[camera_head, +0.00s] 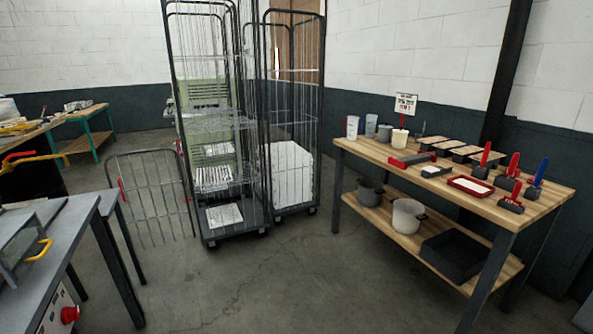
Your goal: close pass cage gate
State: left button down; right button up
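A tall dark wire roll cage (205,85) stands on wheels at the centre back, with wire shelves and pale flat packs inside. A low wire gate (152,200) with a dark frame and small red parts stands out to the left of the cage. It looks swung open, and its left edge is away from the cage. The cage's lower front shows no gate across it. A second roll cage (318,115) stands close on the right and holds a large white box (290,170). Neither of my grippers is in view.
A wooden workbench (352,150) with tools and pots stands at the right. A grey table (50,262) fills the left front, its legs near the gate. A green-legged bench (95,128) stands at the back left. The concrete floor (240,290) in the middle is clear.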

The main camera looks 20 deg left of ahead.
aim_at(106, 161)
jog(key=i+j+u, duration=0.25)
jog(key=i+u, duration=0.2)
jog(key=i+j+u, duration=0.1)
jog(key=i+u, duration=0.25)
jog(key=u, duration=0.15)
jog(key=i+l+u, duration=0.1)
jog(key=i+u, duration=0.35)
jog(key=i+l+u, duration=0.2)
jog(key=i+u, duration=0.3)
jog(key=i+l, duration=0.3)
jog(key=i, duration=0.15)
jog(key=i+l, duration=0.35)
jog(key=i, duration=0.15)
jog(key=i+l, duration=0.3)
jog(key=i, duration=0.15)
